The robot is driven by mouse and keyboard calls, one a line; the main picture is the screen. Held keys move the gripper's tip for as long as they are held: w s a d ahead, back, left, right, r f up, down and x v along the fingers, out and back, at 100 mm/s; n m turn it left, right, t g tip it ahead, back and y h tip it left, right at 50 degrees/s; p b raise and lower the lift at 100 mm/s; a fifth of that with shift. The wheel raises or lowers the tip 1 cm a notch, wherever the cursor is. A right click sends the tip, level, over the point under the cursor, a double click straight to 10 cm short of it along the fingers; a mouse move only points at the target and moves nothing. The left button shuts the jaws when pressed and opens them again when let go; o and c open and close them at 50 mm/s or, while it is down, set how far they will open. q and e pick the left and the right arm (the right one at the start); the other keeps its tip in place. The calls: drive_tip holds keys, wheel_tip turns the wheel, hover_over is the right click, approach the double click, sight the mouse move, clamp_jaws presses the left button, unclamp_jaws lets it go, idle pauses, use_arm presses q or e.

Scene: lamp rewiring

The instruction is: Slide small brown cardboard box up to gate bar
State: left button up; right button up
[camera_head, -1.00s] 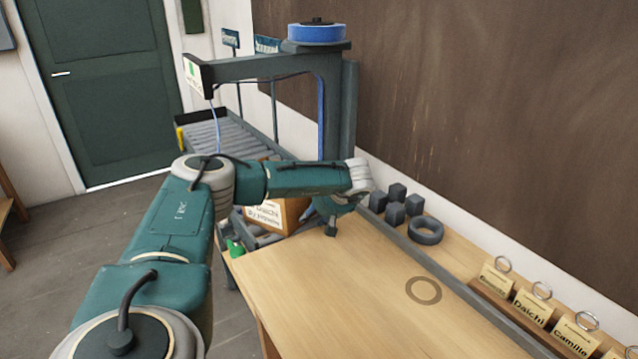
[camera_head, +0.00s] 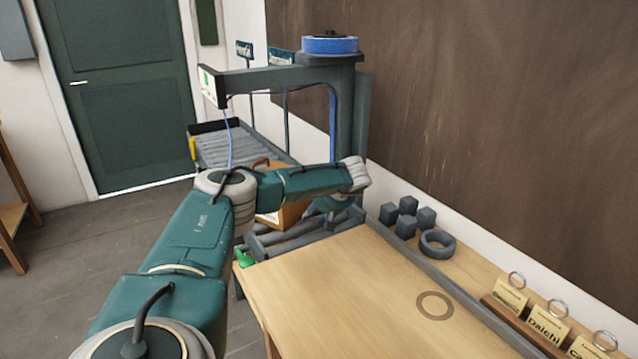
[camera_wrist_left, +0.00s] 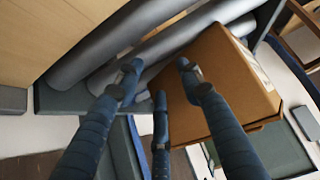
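The brown cardboard box (camera_head: 290,214) sits on the grey rollers (camera_head: 290,238) beyond the near table, partly hidden behind my left arm. In the left wrist view the box (camera_wrist_left: 225,75) fills the right side, with rollers (camera_wrist_left: 165,45) beside it. My left gripper (camera_head: 335,212) is low at the right side of the box, mostly hidden by its own wrist. In the wrist view its three dark fingers (camera_wrist_left: 158,75) are apart with nothing held between them; the right finger overlaps the box, but contact is unclear. I cannot clearly pick out the gate bar. My right gripper is out of view.
A dark frame (camera_head: 290,78) with a blue spool (camera_head: 330,45) stands over the conveyor (camera_head: 235,146). A green object (camera_head: 244,258) is by the table corner. Grey cubes (camera_head: 406,226), a dark ring (camera_head: 437,243) and name cards (camera_head: 545,324) line the wall side. The tabletop (camera_head: 340,290) is largely clear.

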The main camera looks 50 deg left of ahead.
use_arm(q)
drive_tip(key=shift+a, duration=0.15)
drive_tip(key=shift+w+a+b, duration=0.15)
drive_tip(key=shift+a+b, duration=0.1)
drive_tip(key=shift+a, duration=0.75)
drive_tip(key=shift+w+a+b, duration=0.15)
drive_tip(key=shift+a+b, duration=0.05)
drive_tip(key=shift+a, duration=0.75)
drive_tip(key=shift+w+a+b, duration=0.15)
drive_tip(key=shift+a+b, duration=0.15)
drive_tip(key=shift+a, duration=0.45)
drive_tip(key=shift+a+r, duration=0.1)
drive_tip(key=shift+a, duration=0.05)
drive_tip(key=shift+a+r, duration=0.1)
drive_tip(key=shift+r, duration=0.05)
drive_tip(key=p, duration=0.9)
approach(305, 204)
wheel_tip(305, 204, down, 3)
